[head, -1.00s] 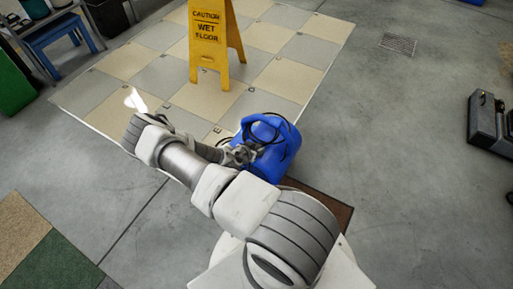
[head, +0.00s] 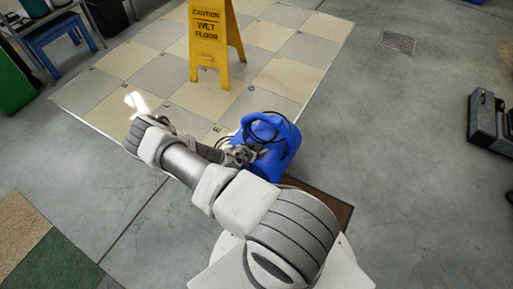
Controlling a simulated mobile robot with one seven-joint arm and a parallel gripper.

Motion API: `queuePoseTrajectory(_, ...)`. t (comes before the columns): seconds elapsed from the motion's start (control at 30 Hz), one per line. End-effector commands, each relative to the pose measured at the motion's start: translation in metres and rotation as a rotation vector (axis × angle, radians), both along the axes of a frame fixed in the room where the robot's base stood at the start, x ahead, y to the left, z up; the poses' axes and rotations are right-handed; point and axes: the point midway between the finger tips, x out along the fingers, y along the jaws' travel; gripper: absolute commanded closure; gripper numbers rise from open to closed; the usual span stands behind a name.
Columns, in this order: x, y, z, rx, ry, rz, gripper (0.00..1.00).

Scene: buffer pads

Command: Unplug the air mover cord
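The blue air mover (head: 277,160) stands on the floor just beyond my arm, at the near edge of the tiled pads. A thin black cord (head: 287,126) loops around its top and handle. My arm bends to the left and folds back, so that my gripper (head: 243,156) is against or very close to the left side of the air mover. The fingers are small and dark, and I cannot tell whether they are open or hold the cord. I cannot make out the plug or an outlet.
A yellow wet floor sign (head: 208,45) stands on the tiled pads (head: 125,60). A brown mat (head: 325,206) lies by the air mover. A dark machine (head: 487,125) is at the right. A blue stool (head: 55,35) is at upper left.

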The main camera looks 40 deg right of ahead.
Motion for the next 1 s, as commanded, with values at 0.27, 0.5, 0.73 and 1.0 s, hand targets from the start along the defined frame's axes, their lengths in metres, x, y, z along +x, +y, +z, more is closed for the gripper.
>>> queuePoseTrajectory(0.27,-0.001,0.003,0.003,0.0,0.0,0.0,0.21)
queuePoseTrajectory(0.5,-0.012,0.032,0.033,0.001,0.001,0.002,0.21)
queuePoseTrajectory(0.73,-0.029,0.073,0.07,0.002,0.0,0.002,0.21)
queuePoseTrajectory(1.0,-0.045,0.11,0.103,0.0,0.0,0.002,0.21)
